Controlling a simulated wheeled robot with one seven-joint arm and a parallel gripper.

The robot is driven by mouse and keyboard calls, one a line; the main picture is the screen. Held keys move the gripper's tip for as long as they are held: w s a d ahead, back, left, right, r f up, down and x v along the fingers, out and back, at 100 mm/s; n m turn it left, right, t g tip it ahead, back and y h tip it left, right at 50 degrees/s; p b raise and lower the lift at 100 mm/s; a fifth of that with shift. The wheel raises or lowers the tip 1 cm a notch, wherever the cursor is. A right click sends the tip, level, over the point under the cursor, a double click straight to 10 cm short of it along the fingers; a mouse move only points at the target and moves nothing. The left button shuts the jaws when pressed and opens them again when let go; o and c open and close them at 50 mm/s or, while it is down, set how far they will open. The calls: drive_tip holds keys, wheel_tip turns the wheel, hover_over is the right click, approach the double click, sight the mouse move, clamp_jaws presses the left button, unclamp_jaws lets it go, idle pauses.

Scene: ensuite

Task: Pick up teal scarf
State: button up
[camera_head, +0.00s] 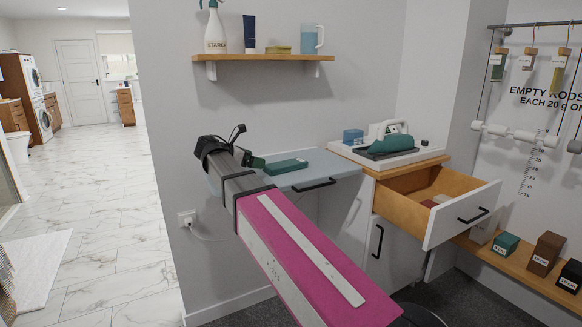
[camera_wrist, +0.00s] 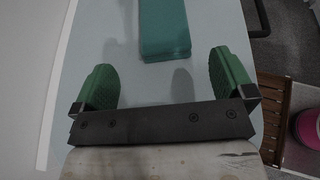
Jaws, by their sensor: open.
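The teal scarf (camera_head: 285,167) lies as a flat folded strip on the pale blue board (camera_head: 330,163). In the wrist view the scarf (camera_wrist: 165,28) is at the top middle, and its near end is in line with the gap between my fingers. My gripper (camera_wrist: 165,78) is open and empty, with a green pad on each side. The scarf lies just beyond the fingertips, not between them. In the head view my gripper (camera_head: 254,161) is left of the scarf, partly hidden by my arm.
A teal iron (camera_head: 390,144) stands on a white tray beside a small blue box (camera_head: 353,136). An open wooden drawer (camera_head: 430,200) juts out at the right. A shelf (camera_head: 262,57) with bottles hangs above the board.

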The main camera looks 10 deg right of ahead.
sight(276, 166)
drive_tip(key=x, duration=1)
drive_tip(key=shift+s+f, duration=0.2)
drive_tip(key=shift+s, duration=0.05)
drive_tip(key=c, duration=1)
